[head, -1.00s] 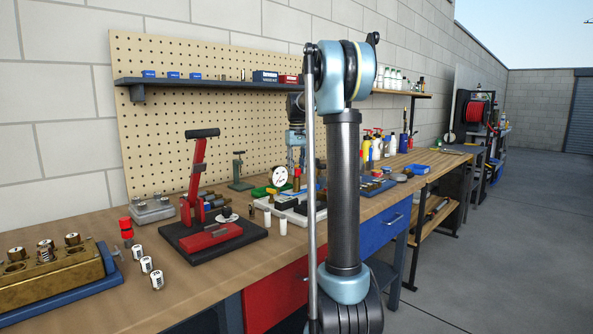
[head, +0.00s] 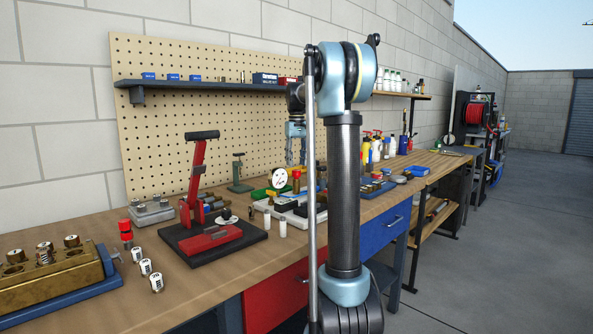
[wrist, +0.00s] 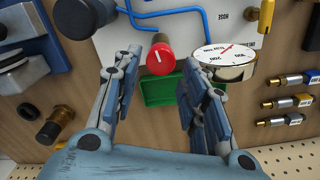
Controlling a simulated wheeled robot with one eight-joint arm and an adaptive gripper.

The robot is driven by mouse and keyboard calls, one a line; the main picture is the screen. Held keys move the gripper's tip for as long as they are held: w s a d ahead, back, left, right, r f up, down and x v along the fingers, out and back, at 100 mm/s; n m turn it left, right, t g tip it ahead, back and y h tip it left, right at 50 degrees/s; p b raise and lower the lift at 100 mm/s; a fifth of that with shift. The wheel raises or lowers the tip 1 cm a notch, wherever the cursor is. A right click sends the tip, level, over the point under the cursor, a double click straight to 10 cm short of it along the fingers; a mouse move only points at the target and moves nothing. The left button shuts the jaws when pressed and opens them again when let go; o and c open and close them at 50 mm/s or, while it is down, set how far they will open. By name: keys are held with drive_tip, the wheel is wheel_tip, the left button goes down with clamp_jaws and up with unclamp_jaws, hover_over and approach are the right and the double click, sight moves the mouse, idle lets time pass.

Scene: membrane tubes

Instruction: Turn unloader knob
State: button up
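The unloader's round red knob (wrist: 160,57) has a white pointer mark and shows in the gap between my fingers in the wrist view. In the head view the red knob (head: 297,173) sits on a brass body in the middle of the bench, just below my fingertips. My gripper (wrist: 160,64) is open and empty, one finger to each side of the knob in the picture. In the head view my gripper (head: 296,163) points down from above, partly hidden by my arm. I see no contact with the knob.
A white-faced gauge (wrist: 223,60) sits close to the right of the knob, with a green tray (wrist: 165,90) beside it. Blue tubing (wrist: 170,12) runs past. A red-handled press (head: 197,170) stands to the left. A pegboard (head: 220,120) with a shelf is behind.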

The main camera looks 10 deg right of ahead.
sight(297, 170)
wheel_tip(297, 170, up, 8)
idle(0.4)
drive_tip(key=shift+w, duration=0.1)
